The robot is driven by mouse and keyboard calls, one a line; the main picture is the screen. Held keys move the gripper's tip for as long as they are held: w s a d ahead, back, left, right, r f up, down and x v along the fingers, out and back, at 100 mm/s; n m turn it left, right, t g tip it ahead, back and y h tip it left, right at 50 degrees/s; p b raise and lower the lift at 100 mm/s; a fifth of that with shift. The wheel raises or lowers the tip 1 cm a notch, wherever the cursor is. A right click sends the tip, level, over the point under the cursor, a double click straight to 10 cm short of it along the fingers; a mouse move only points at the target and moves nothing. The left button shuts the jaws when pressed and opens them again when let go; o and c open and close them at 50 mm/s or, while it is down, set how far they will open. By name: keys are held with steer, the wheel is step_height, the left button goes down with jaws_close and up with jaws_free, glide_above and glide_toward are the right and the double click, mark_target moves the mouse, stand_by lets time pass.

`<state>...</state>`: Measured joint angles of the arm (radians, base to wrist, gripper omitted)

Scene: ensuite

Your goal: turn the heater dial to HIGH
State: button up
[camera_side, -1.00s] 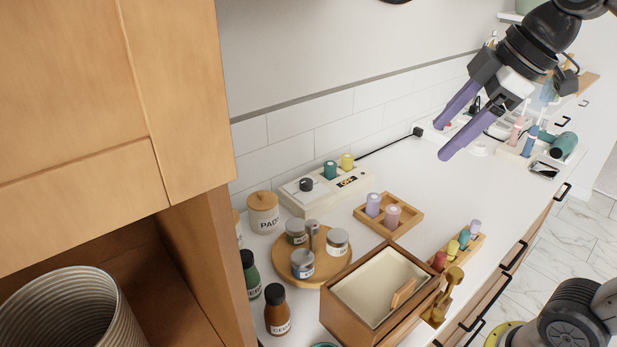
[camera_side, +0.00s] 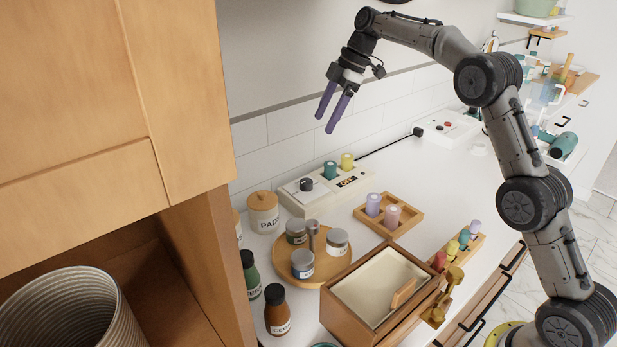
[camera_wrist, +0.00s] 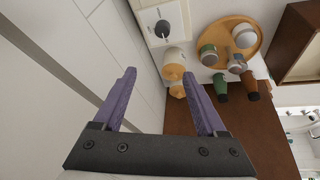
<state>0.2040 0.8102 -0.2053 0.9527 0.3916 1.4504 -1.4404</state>
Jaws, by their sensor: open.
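The heater (camera_side: 328,188) is a long cream box on the counter against the tiled wall. Its dark dial (camera_side: 306,184) sits on the top at the left end. A teal and a yellow cylinder stand in its right part beside a small lit display. My gripper (camera_side: 327,113) is open and empty, with purple fingers pointing down, in the air above the heater. In the wrist view the dial (camera_wrist: 162,28) shows at the top, beyond the fingertips of my gripper (camera_wrist: 161,78). The dial's marks are too small to read.
A round wooden tray (camera_side: 318,281) with several jars and a lidded canister (camera_side: 263,212) stand near the dial. A wooden tray (camera_side: 411,224) with two cylinders lies to the right. An open wooden box (camera_side: 345,326) is in front. A tall cabinet (camera_side: 190,100) rises at left.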

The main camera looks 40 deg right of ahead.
glide_toward(307, 181)
steer(key=shift+g, duration=0.4)
steer(key=x, duration=0.8)
steer(key=shift+w+a+f, duration=0.15)
steer(key=shift+w+f, duration=0.1)
steer(key=shift+w, duration=0.15)
steer(key=shift+c, duration=0.2)
steer(key=shift+m, duration=0.3)
jaws_close()
